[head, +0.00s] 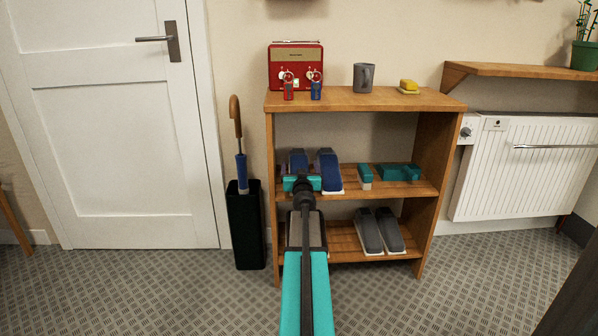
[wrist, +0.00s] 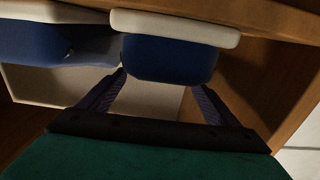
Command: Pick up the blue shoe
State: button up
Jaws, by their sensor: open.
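Two blue shoes stand on the middle shelf in the head view: a left one (head: 298,157), partly hidden behind my gripper, and a right one (head: 329,165) with a white sole. My gripper (head: 302,182) is in front of the left one. In the wrist view, which looks upside down, a blue shoe (wrist: 170,60) with a pale sole lies ahead of my open gripper (wrist: 163,82), roughly in line with the gap between the fingers. The other blue shoe (wrist: 45,45) is at the left. Contact cannot be told.
Grey shoes (head: 380,232) are on the lower shelf. A red radio (head: 296,60), a grey mug (head: 363,78) and small items are on top. An umbrella stand (head: 245,225) is at the left.

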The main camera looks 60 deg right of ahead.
aim_at(299, 161)
jog(key=shift+d, duration=0.1)
jog(key=shift+p+x, duration=0.45)
jog(key=shift+x, duration=2.1)
jog(key=shift+r, duration=0.1)
jog(key=c, duration=1.3)
